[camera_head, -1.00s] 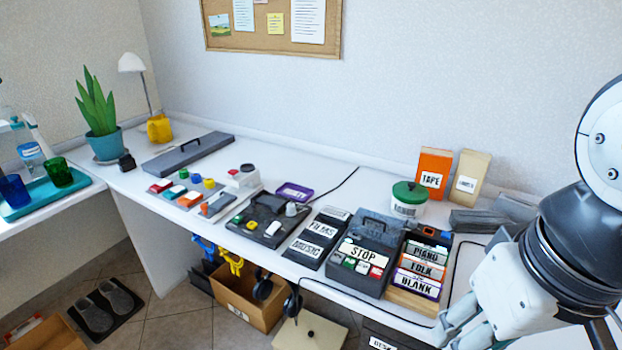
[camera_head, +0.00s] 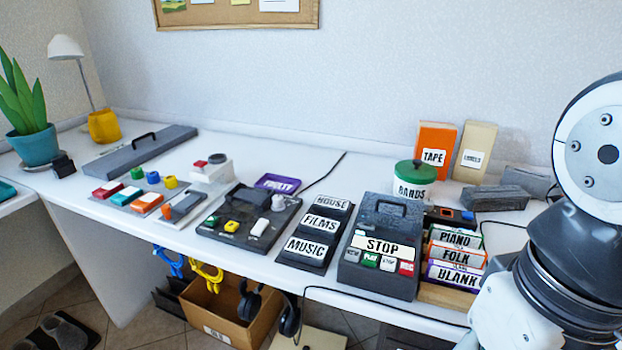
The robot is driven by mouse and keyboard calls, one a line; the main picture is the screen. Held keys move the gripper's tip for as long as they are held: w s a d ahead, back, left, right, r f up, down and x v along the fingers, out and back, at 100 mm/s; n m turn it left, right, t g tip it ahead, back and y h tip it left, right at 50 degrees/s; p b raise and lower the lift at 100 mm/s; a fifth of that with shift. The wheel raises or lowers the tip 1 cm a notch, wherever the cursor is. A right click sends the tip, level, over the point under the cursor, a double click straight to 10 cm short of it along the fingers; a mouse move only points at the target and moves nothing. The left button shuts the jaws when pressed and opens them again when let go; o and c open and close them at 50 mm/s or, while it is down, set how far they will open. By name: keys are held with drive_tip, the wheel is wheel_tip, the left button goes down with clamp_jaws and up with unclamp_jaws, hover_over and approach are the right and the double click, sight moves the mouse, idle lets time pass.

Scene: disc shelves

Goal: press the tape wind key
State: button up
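The grey tape deck (camera_head: 382,230) stands near the middle of the desk, with a carry handle on top and a large white STOP label. Along its front is a row of small keys: a grey key (camera_head: 352,254) at the left end, then green PLAY (camera_head: 370,260), a white key (camera_head: 388,264) and red REC (camera_head: 406,268). The grey key's lettering is too small to read surely; its place fits a wind key. My arm (camera_head: 570,230) fills the right edge, right of the deck and apart from it. My gripper's fingertips are not visible.
Labelled tape boxes (camera_head: 458,256) stand right of the deck, close by. A label stand reading HOUSE, FILMS, MUSIC (camera_head: 318,232) is to its left. A green-lidded BANDS tin (camera_head: 410,182) is behind. A black cable (camera_head: 350,296) runs along the desk's front edge.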

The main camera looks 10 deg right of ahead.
clamp_jaws()
idle(1.3)
